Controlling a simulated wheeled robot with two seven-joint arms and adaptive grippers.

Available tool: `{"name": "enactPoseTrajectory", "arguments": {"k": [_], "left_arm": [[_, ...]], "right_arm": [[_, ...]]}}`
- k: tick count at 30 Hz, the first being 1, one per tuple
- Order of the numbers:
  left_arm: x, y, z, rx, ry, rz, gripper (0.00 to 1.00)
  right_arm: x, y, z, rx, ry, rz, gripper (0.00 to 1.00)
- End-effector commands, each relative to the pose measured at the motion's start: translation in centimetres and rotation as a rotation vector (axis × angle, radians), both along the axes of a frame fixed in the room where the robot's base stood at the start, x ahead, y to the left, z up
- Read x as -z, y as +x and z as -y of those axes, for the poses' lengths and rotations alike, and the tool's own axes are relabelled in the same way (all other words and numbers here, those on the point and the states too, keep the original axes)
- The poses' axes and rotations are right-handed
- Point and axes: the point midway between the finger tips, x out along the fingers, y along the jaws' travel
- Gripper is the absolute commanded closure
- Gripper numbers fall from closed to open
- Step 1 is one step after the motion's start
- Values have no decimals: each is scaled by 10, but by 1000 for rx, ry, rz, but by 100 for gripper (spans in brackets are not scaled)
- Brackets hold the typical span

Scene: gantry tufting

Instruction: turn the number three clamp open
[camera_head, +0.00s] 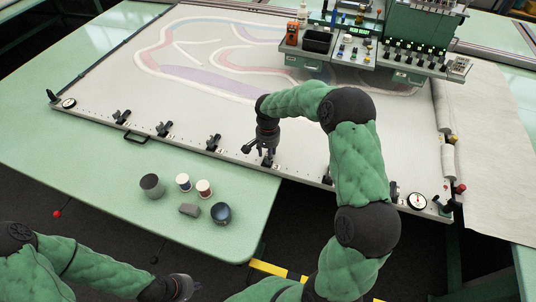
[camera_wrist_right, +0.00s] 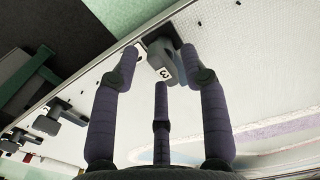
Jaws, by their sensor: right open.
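The number three clamp (camera_wrist_right: 168,66) is a dark block with a white "3" label on the frame's front rail. In the right wrist view it sits ahead, between the tips of my right gripper's two outer fingers, with the third finger below it. My right gripper (camera_head: 262,144) is open; in the head view it is over the clamp (camera_head: 267,161) and partly hides it. I cannot tell whether a finger touches the clamp. My left gripper (camera_head: 182,288) is low at the bottom left, away from the rail; its fingers are too unclear to read.
More clamps, such as one (camera_head: 213,143) to the left, line the rail. Round gauges (camera_head: 417,201) sit at the rail's ends. A tool carriage (camera_head: 370,55) spans the back right.

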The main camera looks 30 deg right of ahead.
Motion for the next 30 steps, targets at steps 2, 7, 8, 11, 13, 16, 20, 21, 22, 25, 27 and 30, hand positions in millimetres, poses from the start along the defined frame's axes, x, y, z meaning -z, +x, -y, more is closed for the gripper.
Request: {"name": "enactPoseTrajectory", "arguments": {"k": [2, 7, 8, 11, 13, 16, 20, 21, 22, 25, 27, 30], "left_arm": [[0, 0, 0, 0, 0, 0, 100], [0, 0, 0, 0, 0, 0, 100], [0, 0, 0, 0, 0, 0, 100], [0, 0, 0, 0, 0, 0, 100], [0, 0, 0, 0, 0, 0, 100], [0, 0, 0, 0, 0, 0, 100], [0, 0, 0, 0, 0, 0, 100], [0, 0, 0, 0, 0, 0, 100], [0, 0, 0, 0, 0, 0, 100], [-1, 0, 0, 0, 0, 0, 100], [-3, 0, 0, 0, 0, 0, 100], [-5, 0, 0, 0, 0, 0, 100]], "right_arm": [[2, 0, 0, 0, 0, 1, 55], [2, 0, 0, 0, 0, 1, 55], [1, 0, 0, 0, 0, 1, 55], [1, 0, 0, 0, -1, 1, 75], [1, 0, 0, 0, -1, 1, 94], [1, 0, 0, 0, -1, 1, 100], [1, 0, 0, -2, -1, 1, 100], [1, 0, 0, -5, -1, 1, 100], [1, 0, 0, -9, -1, 1, 100], [1, 0, 0, -30, -1, 1, 100], [1, 0, 0, -55, -1, 1, 100], [0, 1, 1, -106, -1, 1, 100]]}}
